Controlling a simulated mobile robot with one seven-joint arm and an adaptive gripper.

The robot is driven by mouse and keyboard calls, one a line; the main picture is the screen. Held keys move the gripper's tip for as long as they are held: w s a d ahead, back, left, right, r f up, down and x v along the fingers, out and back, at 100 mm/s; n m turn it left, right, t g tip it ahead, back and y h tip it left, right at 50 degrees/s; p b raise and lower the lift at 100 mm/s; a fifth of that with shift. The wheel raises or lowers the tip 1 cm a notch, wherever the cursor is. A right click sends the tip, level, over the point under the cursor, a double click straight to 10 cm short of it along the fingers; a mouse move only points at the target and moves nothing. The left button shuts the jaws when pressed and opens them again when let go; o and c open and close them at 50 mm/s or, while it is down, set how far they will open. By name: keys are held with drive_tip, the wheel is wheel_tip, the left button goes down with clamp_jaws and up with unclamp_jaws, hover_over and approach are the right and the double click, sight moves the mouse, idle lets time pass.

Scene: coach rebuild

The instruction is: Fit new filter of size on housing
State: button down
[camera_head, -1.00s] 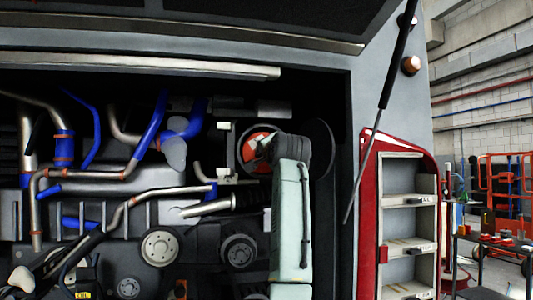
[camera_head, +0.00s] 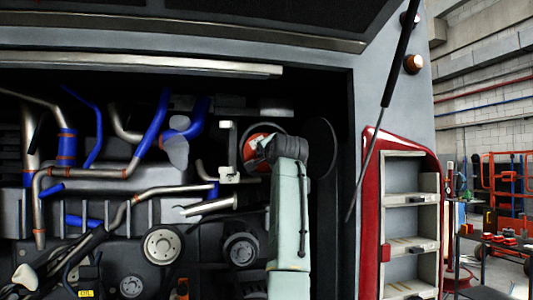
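A round orange-red part (camera_head: 255,140) with a pale patch sits inside a dark round rim in the upper right of the engine bay, in the head view. It may be the filter or the housing; I cannot tell which. The dark wrist end of my pale green arm (camera_head: 288,215) reaches up to it and covers its right side. My gripper's fingers cannot be made out against the dark bay, so whether they hold the part, touch it or stand apart is hidden.
Blue hoses and metal pipes (camera_head: 150,135) fill the bay's left. Pulleys (camera_head: 162,246) lie below. A thin gas strut (camera_head: 380,120) slants down at the right, beside a red-framed shelf compartment (camera_head: 411,250). A workshop cart (camera_head: 508,243) stands far right.

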drive_tip(key=shift+w+a+r, duration=0.1)
drive_tip(key=shift+w, duration=0.1)
idle(0.3)
drive_tip(key=c, duration=1.6)
unclamp_jaws()
drive_tip(key=shift+w, duration=0.1)
drive_tip(key=shift+o, duration=0.2)
drive_tip(key=o, duration=0.4)
drive_tip(key=shift+f, duration=0.2)
